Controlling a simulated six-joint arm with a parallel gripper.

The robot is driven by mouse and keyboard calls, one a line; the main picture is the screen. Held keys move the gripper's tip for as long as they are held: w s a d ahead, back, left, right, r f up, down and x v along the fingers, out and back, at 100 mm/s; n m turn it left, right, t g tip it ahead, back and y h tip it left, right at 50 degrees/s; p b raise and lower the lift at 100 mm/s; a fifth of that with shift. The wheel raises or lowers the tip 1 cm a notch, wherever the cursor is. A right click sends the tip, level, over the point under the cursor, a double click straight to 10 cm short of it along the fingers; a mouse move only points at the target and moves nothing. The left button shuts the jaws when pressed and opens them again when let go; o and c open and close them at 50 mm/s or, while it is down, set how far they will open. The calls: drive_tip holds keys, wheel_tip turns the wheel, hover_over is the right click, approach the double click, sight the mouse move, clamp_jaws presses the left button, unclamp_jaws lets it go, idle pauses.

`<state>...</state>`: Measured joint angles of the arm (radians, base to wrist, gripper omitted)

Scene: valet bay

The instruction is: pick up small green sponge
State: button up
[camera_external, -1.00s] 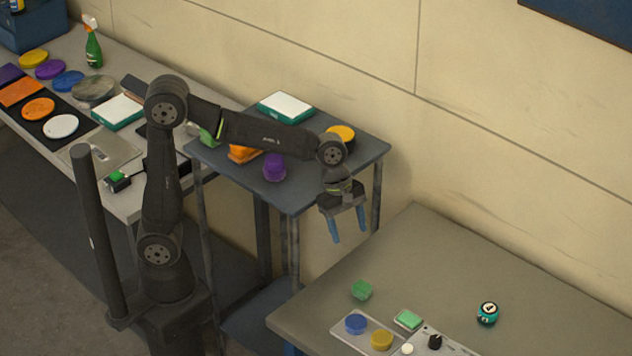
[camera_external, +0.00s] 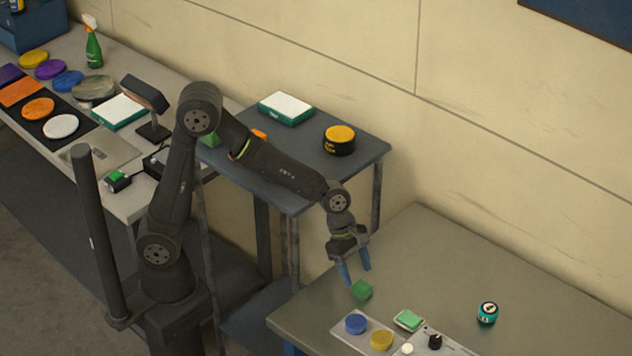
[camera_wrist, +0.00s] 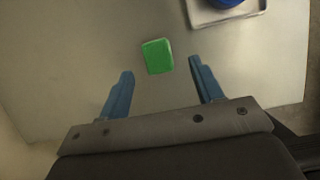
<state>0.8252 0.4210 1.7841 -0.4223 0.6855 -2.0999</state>
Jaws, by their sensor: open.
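The small green sponge (camera_external: 362,290) lies on the grey table near its left edge in the external view. In the wrist view the sponge (camera_wrist: 157,56) is a bright green block just beyond the fingertips, between their lines. My gripper (camera_external: 356,275) is open with blue fingers, just above and behind the sponge. In the wrist view my gripper (camera_wrist: 160,67) has its two fingers apart with nothing between them. The sponge appears untouched.
A tray (camera_external: 340,331) with a blue round pad (camera_external: 356,324) and a yellow one (camera_external: 381,340) sits in front. A green-and-white block (camera_external: 408,320), a black knob (camera_external: 435,341) and a teal container (camera_external: 487,313) stand to the right. The table's back is clear.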

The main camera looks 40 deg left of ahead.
sight(362, 285)
drive_tip(key=shift+x, duration=2.75)
drive_tip(key=shift+w, duration=0.15)
drive_tip(key=c, duration=1.1)
drive_tip(key=shift+o, duration=0.2)
drive_tip(key=shift+r, duration=0.1)
